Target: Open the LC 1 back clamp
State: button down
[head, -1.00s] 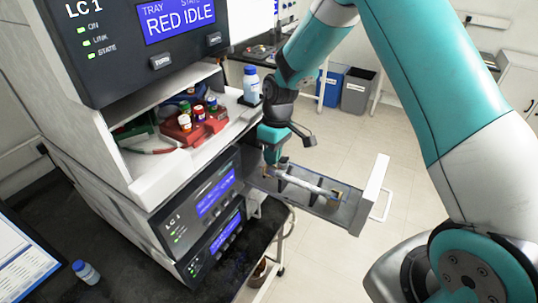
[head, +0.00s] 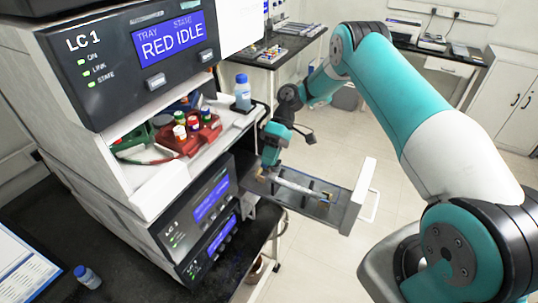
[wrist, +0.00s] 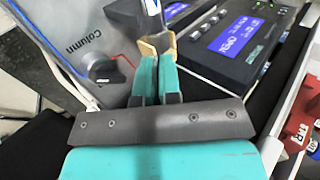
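The LC 1 stack has an open drawer (head: 345,213) pulled out to the right in the head view. My gripper (head: 268,170) is low over the drawer's inner end and hides the back clamp in the head view. In the wrist view, the tan back clamp (wrist: 158,46) sits right at the tips of my two teal fingers (wrist: 157,68), around the column's end (wrist: 153,10). The fingers are close together with a narrow gap; I cannot tell whether they grip the clamp.
A dark knob (wrist: 103,70) is beside the fingers on the grey panel marked "Column". Above the drawer, a shelf holds a red vial rack (head: 190,137) and a blue-capped bottle (head: 242,92). Lit LC 1 displays (head: 211,201) are left of the drawer. Floor is clear to the right.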

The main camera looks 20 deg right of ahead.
jog(key=shift+f, duration=0.1)
dwell(0.3)
jog(key=c, duration=1.3)
grip_release()
